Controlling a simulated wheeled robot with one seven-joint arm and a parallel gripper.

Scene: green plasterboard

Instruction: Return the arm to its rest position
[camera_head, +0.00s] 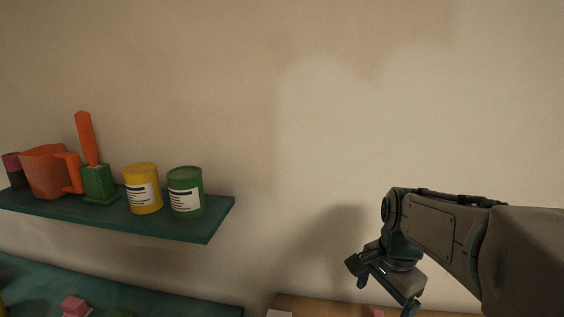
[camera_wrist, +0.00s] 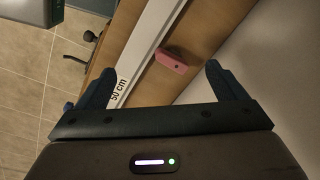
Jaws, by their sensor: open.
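My arm reaches in from the right in the head view, bent so that my gripper (camera_head: 383,288) points down beside the wall, above the wooden surface. In the wrist view my gripper (camera_wrist: 153,80) has its two dark fingers spread wide apart with nothing held between them. Below and beyond the fingers, a small pink block (camera_wrist: 172,60) lies on the wooden surface (camera_wrist: 207,37), apart from the fingers.
A green shelf (camera_head: 150,224) on the left holds an orange jug (camera_head: 45,172), a green holder (camera_head: 99,184), a yellow can (camera_head: 143,190) and a green can (camera_head: 186,193). A white strip marked 50 cm (camera_wrist: 140,52) lies beside the pink block. Tiled floor (camera_wrist: 25,75) shows left.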

